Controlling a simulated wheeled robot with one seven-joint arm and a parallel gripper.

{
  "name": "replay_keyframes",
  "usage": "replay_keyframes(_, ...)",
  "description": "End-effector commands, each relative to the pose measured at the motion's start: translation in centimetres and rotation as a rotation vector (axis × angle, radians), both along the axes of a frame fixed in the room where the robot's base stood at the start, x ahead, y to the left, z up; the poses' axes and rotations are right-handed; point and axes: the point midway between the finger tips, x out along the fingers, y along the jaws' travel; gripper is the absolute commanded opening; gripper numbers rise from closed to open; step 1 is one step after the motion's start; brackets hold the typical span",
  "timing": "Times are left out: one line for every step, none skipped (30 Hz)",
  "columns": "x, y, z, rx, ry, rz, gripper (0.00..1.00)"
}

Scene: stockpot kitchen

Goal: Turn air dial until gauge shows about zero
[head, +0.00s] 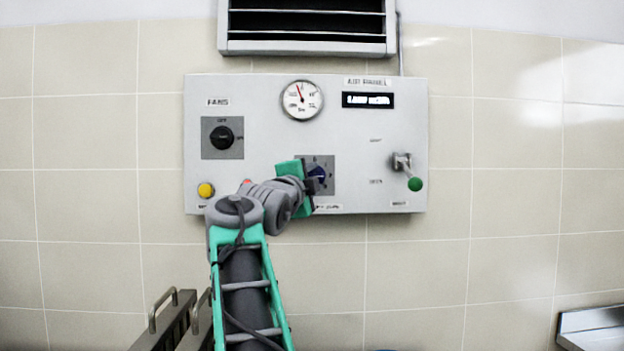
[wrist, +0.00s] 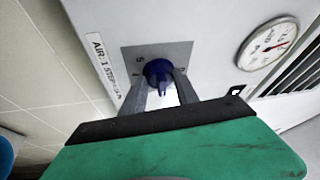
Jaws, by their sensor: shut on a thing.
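The air dial is a blue knob (head: 317,175) on a grey square plate, low in the middle of the wall panel (head: 350,135). My gripper (head: 308,180) covers part of it in the head view. In the wrist view, my gripper (wrist: 160,88) has a finger on each side of the blue knob (wrist: 158,71) and is shut on it. The round white gauge (head: 301,100) sits above the dial. Its red needle points up and slightly left; the numbers are too small to read. The gauge also shows in the wrist view (wrist: 268,43), seen at a slant.
A vent (head: 307,25) is above. Metal handles (head: 165,308) stand at the lower left.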

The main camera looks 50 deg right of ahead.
Motion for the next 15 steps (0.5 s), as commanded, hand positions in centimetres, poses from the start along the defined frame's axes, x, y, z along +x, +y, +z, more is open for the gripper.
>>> replay_keyframes(0.04, 0.05, 0.18, 0.001, -0.006, 0.002, 0.0)
replay_keyframes(0.03, 0.05, 0.18, 0.003, -0.008, 0.001, 0.0)
replay_keyframes(0.03, 0.05, 0.18, 0.004, -0.01, 0.002, 0.0)
replay_keyframes(0.02, 0.05, 0.19, 0.005, -0.012, 0.002, 0.0)
replay_keyframes(0.02, 0.06, 0.19, 0.005, -0.012, 0.001, 0.0)
replay_keyframes(0.01, 0.05, 0.19, 0.005, -0.013, 0.001, 0.0)
replay_keyframes(0.01, 0.05, 0.19, 0.005, -0.013, 0.001, 0.0)
replay_keyframes(0.01, 0.06, 0.2, 0.005, -0.013, 0.001, 0.0)
replay_keyframes(0.01, 0.06, 0.2, 0.005, -0.013, 0.001, 0.0)
replay_keyframes(0.0, 0.05, 0.21, 0.005, -0.013, 0.001, 0.0)
replay_keyframes(0.01, 0.06, 0.2, 0.005, -0.013, 0.001, 0.0)
replay_keyframes(0.0, 0.05, 0.22, 0.005, -0.012, 0.001, 0.0)
replay_keyframes(0.0, 0.05, 0.22, 0.004, -0.012, 0.001, 0.0)
replay_keyframes(0.0, 0.06, 0.22, 0.004, -0.012, 0.001, 0.0)
replay_keyframes(0.01, 0.06, 0.22, 0.004, -0.012, 0.002, 0.4)
